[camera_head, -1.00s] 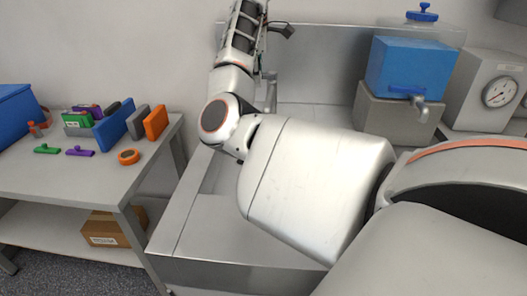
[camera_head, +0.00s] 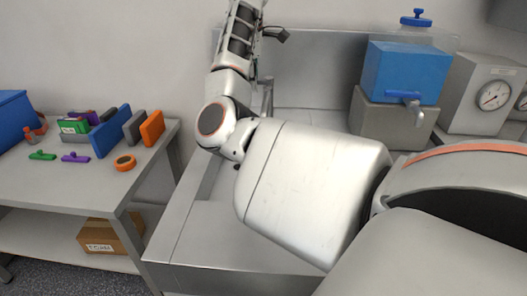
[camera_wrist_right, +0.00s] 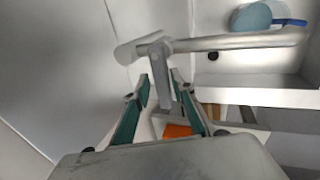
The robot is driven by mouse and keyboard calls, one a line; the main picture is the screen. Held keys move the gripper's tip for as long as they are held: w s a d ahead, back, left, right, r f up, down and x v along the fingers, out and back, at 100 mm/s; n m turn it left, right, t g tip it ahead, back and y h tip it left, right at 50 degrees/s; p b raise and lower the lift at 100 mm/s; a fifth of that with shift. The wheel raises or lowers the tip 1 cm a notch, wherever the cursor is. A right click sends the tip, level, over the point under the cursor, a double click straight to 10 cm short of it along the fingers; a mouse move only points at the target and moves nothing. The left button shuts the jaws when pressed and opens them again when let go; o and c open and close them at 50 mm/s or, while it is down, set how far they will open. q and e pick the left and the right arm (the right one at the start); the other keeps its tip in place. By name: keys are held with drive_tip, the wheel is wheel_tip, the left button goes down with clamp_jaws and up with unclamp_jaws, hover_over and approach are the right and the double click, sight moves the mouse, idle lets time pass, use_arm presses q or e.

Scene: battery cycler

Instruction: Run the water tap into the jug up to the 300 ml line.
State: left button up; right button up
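In the right wrist view a grey metal tap (camera_wrist_right: 240,41) has a long spout reaching to the right. Its lever (camera_wrist_right: 164,80) points down the picture between the fingers of my right gripper (camera_wrist_right: 160,88). The fingers with teal pads stand apart on either side of the lever, with a gap showing. A pale blue round vessel with a blue handle, apparently the jug (camera_wrist_right: 252,17), is at the top right, near the spout's end. Its water level cannot be read. In the head view the tap (camera_head: 267,95) is an upright pipe beside my right forearm. My left gripper is out of view.
A blue tank (camera_head: 405,72) with its own spigot sits on a grey block at the back right, beside a box with a dial (camera_head: 493,95). My right arm covers much of the counter.

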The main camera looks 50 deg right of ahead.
use_arm(q)
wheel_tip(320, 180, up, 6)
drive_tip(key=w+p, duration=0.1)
drive_tip(key=p, duration=0.3)
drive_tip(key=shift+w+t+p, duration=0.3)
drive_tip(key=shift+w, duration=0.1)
use_arm(e)
drive_tip(key=v, duration=0.7)
drive_tip(key=shift+r, duration=0.3)
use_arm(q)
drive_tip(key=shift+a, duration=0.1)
